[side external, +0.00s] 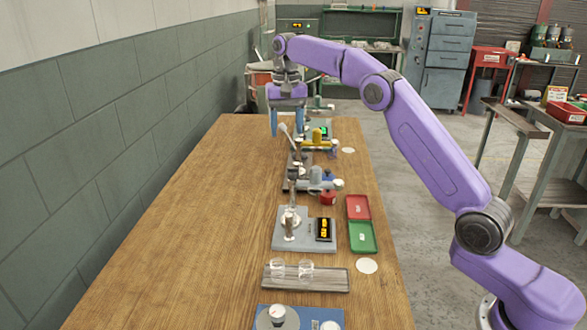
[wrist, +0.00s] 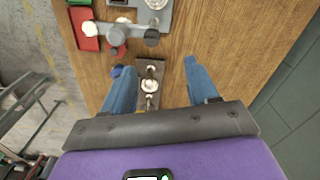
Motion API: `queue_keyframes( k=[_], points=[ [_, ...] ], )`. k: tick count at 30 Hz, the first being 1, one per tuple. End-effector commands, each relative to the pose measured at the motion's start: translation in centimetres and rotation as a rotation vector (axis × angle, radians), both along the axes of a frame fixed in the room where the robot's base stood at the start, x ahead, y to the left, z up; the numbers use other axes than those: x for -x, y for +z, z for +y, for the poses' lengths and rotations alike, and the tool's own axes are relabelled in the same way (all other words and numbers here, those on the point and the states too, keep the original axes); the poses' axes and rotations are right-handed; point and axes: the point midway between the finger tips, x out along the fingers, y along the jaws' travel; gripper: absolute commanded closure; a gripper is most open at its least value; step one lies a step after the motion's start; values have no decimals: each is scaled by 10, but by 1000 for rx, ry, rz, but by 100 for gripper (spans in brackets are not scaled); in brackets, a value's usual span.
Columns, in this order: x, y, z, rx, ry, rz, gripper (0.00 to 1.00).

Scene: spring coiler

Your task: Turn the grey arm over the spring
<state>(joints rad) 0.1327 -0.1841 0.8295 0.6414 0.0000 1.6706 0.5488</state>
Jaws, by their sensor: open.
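The spring coiler seems to be the small dark plate with metal posts (side external: 291,184), in a line with other devices on the wooden table. In the wrist view its plate and posts (wrist: 150,85) lie between my fingers. A thin light grey lever (side external: 289,138) slants up beside my fingers in the side view; I take it for the grey arm. The spring itself is too small to make out. My gripper (side external: 287,121) is open and empty, fingers pointing down above the far part of the row. Its blue fingers also show in the wrist view (wrist: 160,88), on either side of the plate.
A grey device with a round knob (side external: 316,175) stands just nearer, beside a red cylinder (side external: 328,198). A yellow device (side external: 314,140) is beyond. Red (side external: 358,207) and green (side external: 362,237) trays lie to the right. The table's left side is clear to the wall.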

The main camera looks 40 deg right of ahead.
Motion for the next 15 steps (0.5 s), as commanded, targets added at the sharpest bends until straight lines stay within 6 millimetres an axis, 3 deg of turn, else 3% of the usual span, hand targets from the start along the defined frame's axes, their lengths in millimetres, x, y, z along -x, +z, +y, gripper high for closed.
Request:
queue_keyframes(
  k=[6,15],
  points=[
    [5,37,-11,0,-74,-2,41],
    [8,42,-14,0,-92,2,41]
  ],
)
